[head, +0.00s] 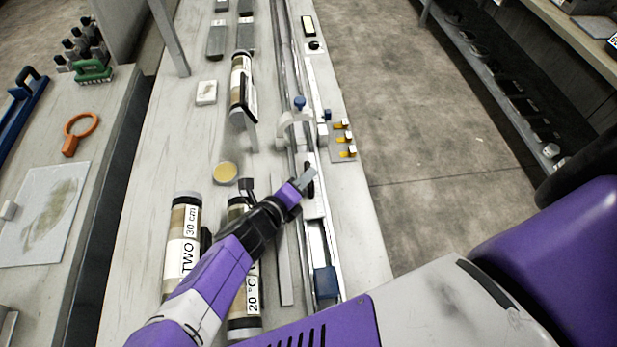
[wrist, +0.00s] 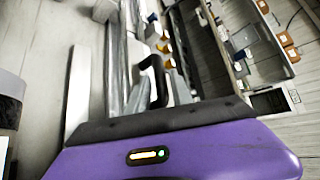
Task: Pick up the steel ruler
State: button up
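A long thin grey strip that looks like the steel ruler (head: 284,268) lies flat on the bench, between the core tubes and the metal rail. It seems to show as a pale strip at the left of the wrist view (wrist: 77,92). My gripper (head: 311,178) is over the rail, to the right of the strip and apart from it. In the wrist view its grey fingers (wrist: 160,88) stand apart, with a black handle (wrist: 156,72) showing between them. I cannot tell whether they touch the handle. Nothing is seen held.
Labelled core tubes (head: 184,245) lie left of the strip, one partly under my arm. A round yellow-topped tin (head: 225,172) and a white arch-shaped fixture (head: 296,124) are near my gripper. A blue block (head: 326,282) sits on the rail. Open floor (head: 430,130) lies to the right.

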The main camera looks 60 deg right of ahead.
jog(key=shift+d+f, duration=0.3)
jog(key=shift+d, duration=0.2)
grip_shut()
dwell(1.1)
